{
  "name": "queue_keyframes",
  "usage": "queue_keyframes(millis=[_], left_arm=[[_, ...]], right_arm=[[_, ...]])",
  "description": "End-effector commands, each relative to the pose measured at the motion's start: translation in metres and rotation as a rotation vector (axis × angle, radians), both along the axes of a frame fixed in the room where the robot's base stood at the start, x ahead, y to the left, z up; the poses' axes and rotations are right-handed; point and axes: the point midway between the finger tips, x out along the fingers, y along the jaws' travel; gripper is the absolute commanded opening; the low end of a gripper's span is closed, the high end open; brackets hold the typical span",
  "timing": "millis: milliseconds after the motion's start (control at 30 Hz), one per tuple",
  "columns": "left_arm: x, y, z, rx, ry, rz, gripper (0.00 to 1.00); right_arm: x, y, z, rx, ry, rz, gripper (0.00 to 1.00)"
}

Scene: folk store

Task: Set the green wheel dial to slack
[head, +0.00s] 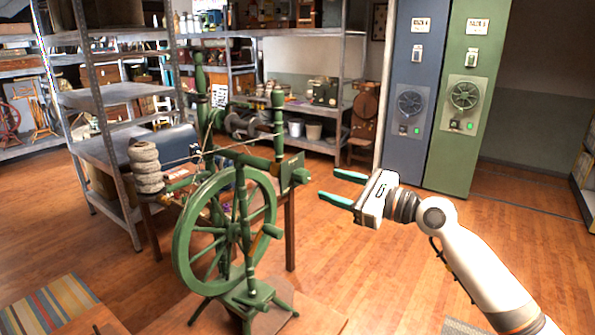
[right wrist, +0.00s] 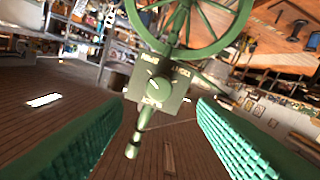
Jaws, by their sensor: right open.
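The green spinning wheel (head: 181,245) stands left of centre in the head view. Its small green box (head: 292,170) is at the upper right of the frame, its front hidden in this view.
A wooden table (head: 290,235) stands behind the wheel, with a stack of pale rings (head: 145,167) to the left. Metal shelves (head: 105,97) fill the left and back. Blue (head: 408,70) and green (head: 470,60) cabinets stand at the back right.

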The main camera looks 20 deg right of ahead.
Motion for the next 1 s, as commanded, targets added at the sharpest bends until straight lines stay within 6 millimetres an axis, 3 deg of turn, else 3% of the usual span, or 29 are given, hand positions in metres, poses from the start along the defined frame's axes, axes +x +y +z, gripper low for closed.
queue_keyframes(millis=[300,500,933,1000], left_arm=[[0.003,-0.002,0.021,-0.003,-0.004,-0.001,0.36],[0.003,-0.003,0.026,-0.004,-0.005,-0.002,0.36],[0.004,-0.006,0.027,-0.008,-0.008,-0.003,0.36],[0.004,-0.006,0.027,-0.008,-0.008,-0.003,0.36]], right_arm=[[0.051,0.04,0.004,0.001,-0.002,0.0,0.53],[0.073,0.057,0.002,-0.001,-0.002,-0.002,0.53],[0.081,0.063,0.0,-0.005,-0.002,-0.003,0.53],[0.081,0.063,0.0,-0.005,-0.002,-0.003,0.43]])
